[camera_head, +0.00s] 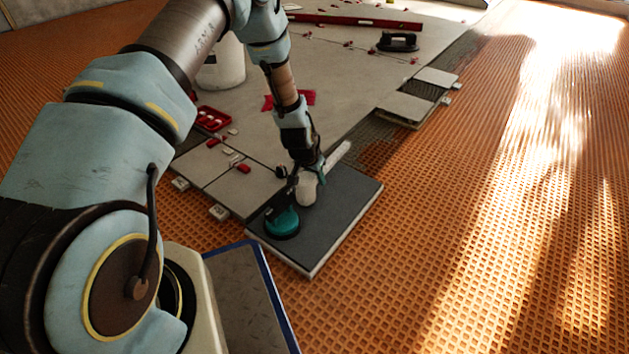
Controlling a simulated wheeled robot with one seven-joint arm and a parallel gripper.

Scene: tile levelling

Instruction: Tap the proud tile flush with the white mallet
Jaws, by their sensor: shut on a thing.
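My gripper (316,172) is shut on the white mallet, low over the dark grey tile. The mallet's pale head (306,190) shows just below and left of the fingers, and a pale bar, seemingly its handle (338,154), reaches up to the right. I cannot tell whether the head touches the tile. The dark grey tile (340,215) lies at the near end of the tiled area, with its thick pale front edge showing. It looks like the proud tile, but its exact height against its neighbours is hard to judge.
A teal suction cup (282,222) sits on the dark tile, close left of the mallet. Lighter tiles with levelling clips lie behind and left. A white bucket (222,66), red tray (212,118), red level (355,21) and black-handled tool (398,41) stand farther back. Orange matting (450,220) is clear at right.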

